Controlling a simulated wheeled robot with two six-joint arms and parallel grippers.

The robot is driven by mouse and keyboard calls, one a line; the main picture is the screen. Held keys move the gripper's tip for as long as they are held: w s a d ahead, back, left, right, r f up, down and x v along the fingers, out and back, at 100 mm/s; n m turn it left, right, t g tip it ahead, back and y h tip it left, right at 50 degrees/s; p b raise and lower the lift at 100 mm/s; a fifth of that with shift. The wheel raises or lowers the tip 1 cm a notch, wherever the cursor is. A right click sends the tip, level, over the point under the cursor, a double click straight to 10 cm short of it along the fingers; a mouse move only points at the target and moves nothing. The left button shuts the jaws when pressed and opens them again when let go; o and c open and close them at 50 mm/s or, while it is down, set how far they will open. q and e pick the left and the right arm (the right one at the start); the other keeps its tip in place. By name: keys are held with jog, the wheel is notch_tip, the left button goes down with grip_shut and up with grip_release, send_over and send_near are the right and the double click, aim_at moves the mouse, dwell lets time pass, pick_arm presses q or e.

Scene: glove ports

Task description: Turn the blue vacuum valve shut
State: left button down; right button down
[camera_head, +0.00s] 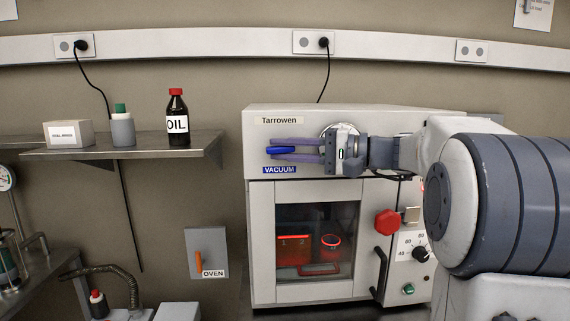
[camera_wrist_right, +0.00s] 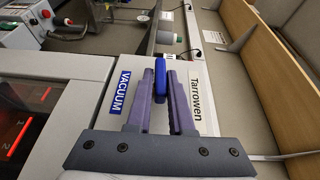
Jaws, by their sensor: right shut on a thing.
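The blue vacuum valve handle (camera_head: 283,150) is on the upper front panel of the Tarrowen oven (camera_head: 253,200), just above the blue VACUUM label (camera_head: 279,170). In the head view its visible end lies about level and points left. My right gripper (camera_head: 277,150) comes from the right, with its purple-grey fingers above and below the handle. In the right wrist view the blue handle (camera_wrist_right: 160,77) sits between the fingertips of my right gripper (camera_wrist_right: 160,84), which are shut on it. The valve's hub is largely hidden behind the gripper. My left gripper is in neither view.
Below are the oven door's window, a red knob (camera_head: 388,223), a dark door handle (camera_head: 380,270) and a dial (camera_head: 421,253). An OVEN switch (camera_head: 206,253) is on the wall. A shelf (camera_head: 195,146) at left holds an OIL bottle (camera_head: 177,118).

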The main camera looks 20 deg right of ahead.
jog(key=shift+y, duration=0.3)
jog(key=c, duration=0.9)
grip_release()
jog(key=shift+a, duration=0.1)
jog(key=shift+o, duration=0.2)
jog(key=b+v, duration=0.1)
jog(key=v, duration=0.9)
jog(key=shift+s, duration=0.25)
